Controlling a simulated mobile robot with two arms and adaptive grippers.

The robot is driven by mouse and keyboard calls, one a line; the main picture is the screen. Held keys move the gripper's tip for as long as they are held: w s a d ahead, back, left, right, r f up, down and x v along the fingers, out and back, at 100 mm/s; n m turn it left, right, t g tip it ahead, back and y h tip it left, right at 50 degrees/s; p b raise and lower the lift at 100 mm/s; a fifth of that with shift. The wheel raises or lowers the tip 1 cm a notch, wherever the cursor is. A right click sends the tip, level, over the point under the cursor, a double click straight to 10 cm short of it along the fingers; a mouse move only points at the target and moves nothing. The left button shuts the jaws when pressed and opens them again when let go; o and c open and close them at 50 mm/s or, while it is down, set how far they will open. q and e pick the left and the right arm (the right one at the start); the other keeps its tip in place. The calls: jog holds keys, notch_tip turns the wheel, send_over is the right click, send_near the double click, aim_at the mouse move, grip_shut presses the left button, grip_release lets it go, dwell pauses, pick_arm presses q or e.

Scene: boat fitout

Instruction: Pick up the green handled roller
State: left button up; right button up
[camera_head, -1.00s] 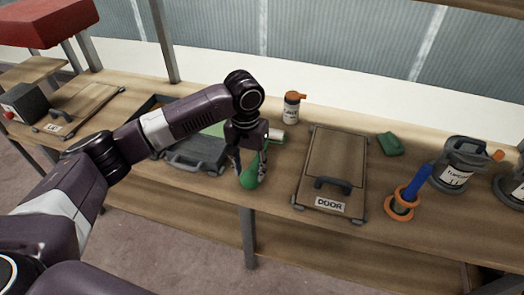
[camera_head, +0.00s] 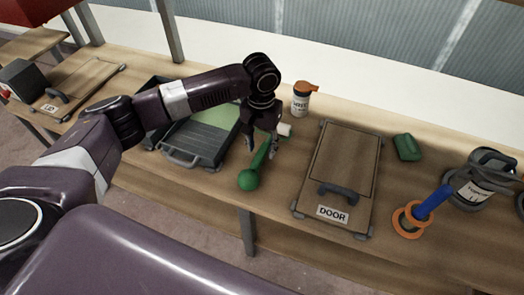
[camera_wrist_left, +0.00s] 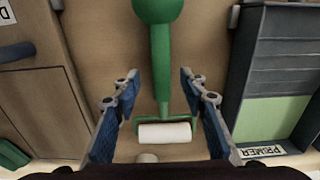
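The green handled roller (camera_head: 249,178) lies on the wooden bench between the paint tray and the door panel. Its thick green handle end points to the bench's front edge. In the left wrist view the green handle (camera_wrist_left: 161,60) runs down the middle to a white roller sleeve (camera_wrist_left: 165,133). My left gripper (camera_head: 261,150) is over the roller near its neck. In the left wrist view its two fingers (camera_wrist_left: 158,85) are apart, one on each side of the handle, with gaps to it. My right gripper is in no view.
A grey tray with a green area (camera_head: 190,138) and a PRIMER label is left of the roller. A panel marked DOOR (camera_head: 338,200) is to the right. A white bottle with an orange cap (camera_head: 301,103) stands behind. A green block (camera_head: 407,147) and a blue-handled tool (camera_head: 432,203) are further right.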

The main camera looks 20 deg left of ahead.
aim_at(261, 152)
pick_arm(q)
notch_tip(261, 152, down, 4)
jog(key=shift+w+a+r, duration=0.1)
jog(key=shift+a, duration=0.05)
jog(key=c, duration=1)
grip_shut()
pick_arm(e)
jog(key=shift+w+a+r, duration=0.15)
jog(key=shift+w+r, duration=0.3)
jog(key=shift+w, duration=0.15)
